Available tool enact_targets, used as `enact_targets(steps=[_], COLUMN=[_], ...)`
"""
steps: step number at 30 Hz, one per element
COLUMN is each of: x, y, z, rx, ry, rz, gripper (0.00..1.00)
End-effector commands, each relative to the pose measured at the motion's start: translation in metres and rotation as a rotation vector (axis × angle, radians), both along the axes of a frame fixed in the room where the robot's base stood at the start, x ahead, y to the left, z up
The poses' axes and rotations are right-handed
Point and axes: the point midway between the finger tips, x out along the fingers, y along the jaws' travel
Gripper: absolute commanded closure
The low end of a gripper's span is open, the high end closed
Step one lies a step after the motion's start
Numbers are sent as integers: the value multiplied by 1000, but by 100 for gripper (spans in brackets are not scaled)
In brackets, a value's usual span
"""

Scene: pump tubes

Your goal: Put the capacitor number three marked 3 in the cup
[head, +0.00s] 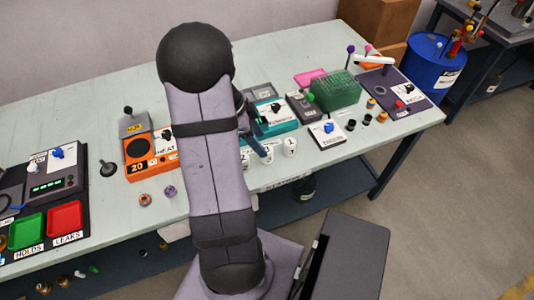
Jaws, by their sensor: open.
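Several small white cylinders with dark marks stand near the table's front edge: one (290,147) to the right of my gripper, another (267,153) close by it and one (245,157) partly behind my arm. The marks are too small to read surely, so I cannot tell which thing is capacitor 3 or which is the cup. My gripper (262,151) is mostly hidden behind my arm. Its dark end reaches down beside the white cylinders, open, with no object visibly held.
An orange device (150,155) stands left of my arm, with two small ring-like parts (145,200) in front. A teal device (277,117), a green rack (337,92) and small black and yellow cylinders (367,119) are to the right. Red and green trays (66,217) lie far left.

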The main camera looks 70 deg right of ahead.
Motion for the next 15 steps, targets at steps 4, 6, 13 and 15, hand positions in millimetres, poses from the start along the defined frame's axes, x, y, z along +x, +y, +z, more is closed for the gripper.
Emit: enact_targets(steps=[4,6,13,15], x=[-4,-5,-8,-11], y=[-2,-2,-4,-5], z=[-11,-13,-20,-26], rx=[3,1,4,5], ry=[2,1,2,2], rz=[0,1,3,1], gripper=[48,48,48,48])
